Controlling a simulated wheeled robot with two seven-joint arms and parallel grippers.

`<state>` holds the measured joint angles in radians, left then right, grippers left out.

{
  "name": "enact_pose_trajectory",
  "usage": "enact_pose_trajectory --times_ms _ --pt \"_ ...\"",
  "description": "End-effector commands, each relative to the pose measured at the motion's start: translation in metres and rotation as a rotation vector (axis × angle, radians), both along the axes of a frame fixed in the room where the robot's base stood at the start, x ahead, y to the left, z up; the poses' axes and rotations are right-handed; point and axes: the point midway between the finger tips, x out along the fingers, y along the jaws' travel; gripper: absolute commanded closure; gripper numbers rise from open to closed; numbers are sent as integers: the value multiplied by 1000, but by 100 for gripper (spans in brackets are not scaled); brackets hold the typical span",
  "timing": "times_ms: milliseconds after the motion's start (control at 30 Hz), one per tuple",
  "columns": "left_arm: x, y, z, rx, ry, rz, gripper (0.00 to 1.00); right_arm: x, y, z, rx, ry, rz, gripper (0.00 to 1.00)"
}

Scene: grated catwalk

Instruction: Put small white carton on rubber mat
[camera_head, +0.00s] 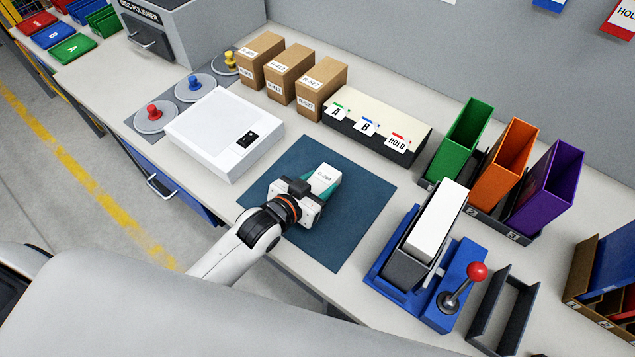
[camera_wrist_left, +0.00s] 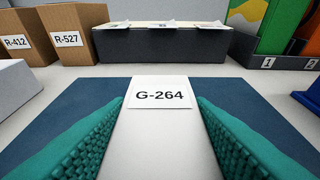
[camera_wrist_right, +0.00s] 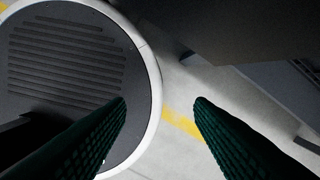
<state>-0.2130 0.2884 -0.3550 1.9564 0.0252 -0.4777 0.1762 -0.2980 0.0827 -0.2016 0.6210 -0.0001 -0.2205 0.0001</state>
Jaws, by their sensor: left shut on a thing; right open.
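The small white carton (camera_head: 325,177), labelled G-264, is at the dark blue-green rubber mat (camera_head: 352,224). My left gripper (camera_head: 313,187) is shut on it, with its teal fingers on both sides. In the left wrist view the carton (camera_wrist_left: 160,135) fills the space between the fingers, with the mat (camera_wrist_left: 235,100) around it. I cannot tell whether its underside touches the mat. My right gripper (camera_wrist_right: 160,105) is open and empty in the right wrist view, over the floor and a round dark base with a white rim.
A white flat device (camera_head: 212,130) stands left of the mat. Three brown boxes (camera_head: 290,75) and a card file (camera_head: 375,120) stand behind. A blue lever press (camera_head: 430,270) with a white block is on the right. Free mat lies right of the carton.

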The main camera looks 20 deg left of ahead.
Motion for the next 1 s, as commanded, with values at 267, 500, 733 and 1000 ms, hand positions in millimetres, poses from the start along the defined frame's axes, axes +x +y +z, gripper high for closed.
enact_pose_trajectory --times_ms 267,500,733,1000 --pt "0 0 -3 0 0 0 40 0 0 -1 0 -1 -1 52" --pt "0 0 -3 0 0 0 31 0 1 -1 1 -1 -2 52" --pt "-7 2 2 -1 0 0 31 -2 3 -1 4 2 -4 52" --pt "-55 19 22 1 3 -1 31 -2 3 -7 4 3 -4 52"
